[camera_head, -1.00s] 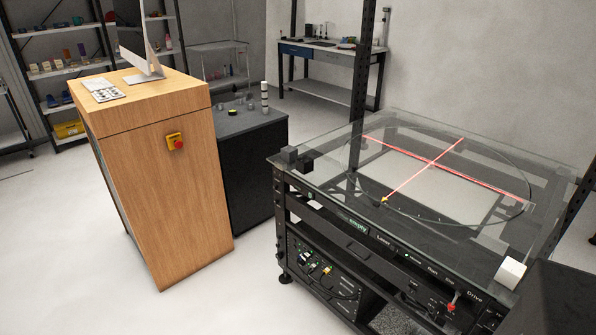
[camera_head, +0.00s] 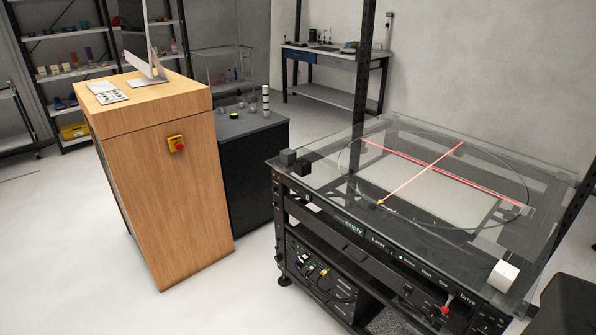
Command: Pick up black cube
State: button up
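A small black cube (camera_head: 288,157) sits on the near left corner of the glass table top (camera_head: 330,180). A second dark block shape (camera_head: 304,168) shows right beside it; I cannot tell whether it is another cube or a reflection in the glass. My gripper is not in view.
A white cube (camera_head: 503,273) sits at the glass top's near right corner. Red laser lines (camera_head: 430,165) cross over the round turntable in the glass. A wooden cabinet (camera_head: 165,190) with a monitor and a dark counter (camera_head: 255,165) stand left. Pale floor is clear in front.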

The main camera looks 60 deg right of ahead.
aim_at(303, 166)
jog(key=z, duration=0.1)
jog(key=i, duration=0.95)
jog(key=u, duration=0.1)
